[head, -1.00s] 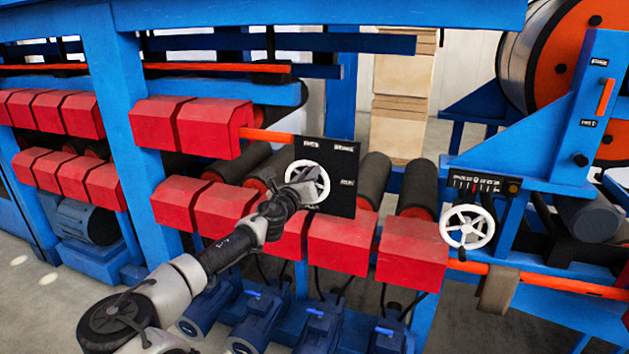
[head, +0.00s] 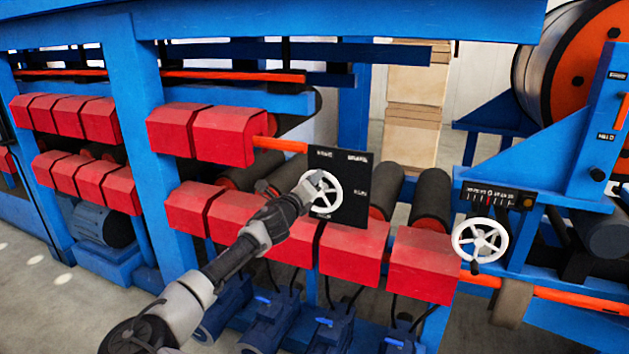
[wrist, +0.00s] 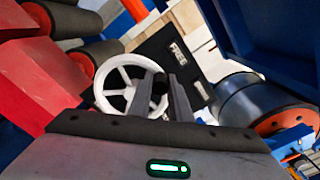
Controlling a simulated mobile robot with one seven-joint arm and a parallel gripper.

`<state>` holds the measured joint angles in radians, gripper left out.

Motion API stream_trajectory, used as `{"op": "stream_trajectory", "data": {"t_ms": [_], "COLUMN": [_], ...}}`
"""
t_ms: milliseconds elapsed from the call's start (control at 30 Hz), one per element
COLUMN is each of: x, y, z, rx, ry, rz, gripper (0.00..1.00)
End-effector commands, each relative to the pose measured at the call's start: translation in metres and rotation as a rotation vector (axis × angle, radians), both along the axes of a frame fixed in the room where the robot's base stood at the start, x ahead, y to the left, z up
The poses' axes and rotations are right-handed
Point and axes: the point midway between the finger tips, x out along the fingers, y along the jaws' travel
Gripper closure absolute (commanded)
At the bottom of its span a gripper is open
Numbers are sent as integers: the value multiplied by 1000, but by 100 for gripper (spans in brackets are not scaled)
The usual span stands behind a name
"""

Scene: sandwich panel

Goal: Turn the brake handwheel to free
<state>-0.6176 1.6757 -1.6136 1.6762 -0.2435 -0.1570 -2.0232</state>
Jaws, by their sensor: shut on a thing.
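The brake handwheel (head: 338,200) is a white spoked wheel on a black panel (head: 351,203) with white lettering, in the middle of the head view. My gripper (head: 314,186) is at the upper left part of the wheel and covers some of it. In the wrist view the wheel (wrist: 101,92) lies behind and left of my gripper's two dark fingers (wrist: 163,82). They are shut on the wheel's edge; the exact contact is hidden. A "FREE" label shows on the panel (wrist: 157,48) in the wrist view.
A second white handwheel (head: 481,240) with a scale plate (head: 490,198) above it stands to the right. Red blocks (head: 353,252) line the machine's front below the panel. Dark rollers (head: 432,198) lie behind, and blue motors (head: 333,325) sit below.

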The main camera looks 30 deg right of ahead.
Motion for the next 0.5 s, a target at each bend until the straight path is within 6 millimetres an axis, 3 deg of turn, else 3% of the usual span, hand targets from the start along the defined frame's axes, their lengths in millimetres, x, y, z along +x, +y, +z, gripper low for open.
{"op": "stream_trajectory", "data": {"t_ms": [267, 300, 400, 500], "x": [1, 1, 1, 1], "y": [1, 1, 1, 1], "z": [0, 0, 0, 0], "rx": [-1, -1, -1, 0], "ry": [3, 2, 2, 1], "rz": [4, 4, 3, 2], "gripper": [100, 76, 64, 64]}}
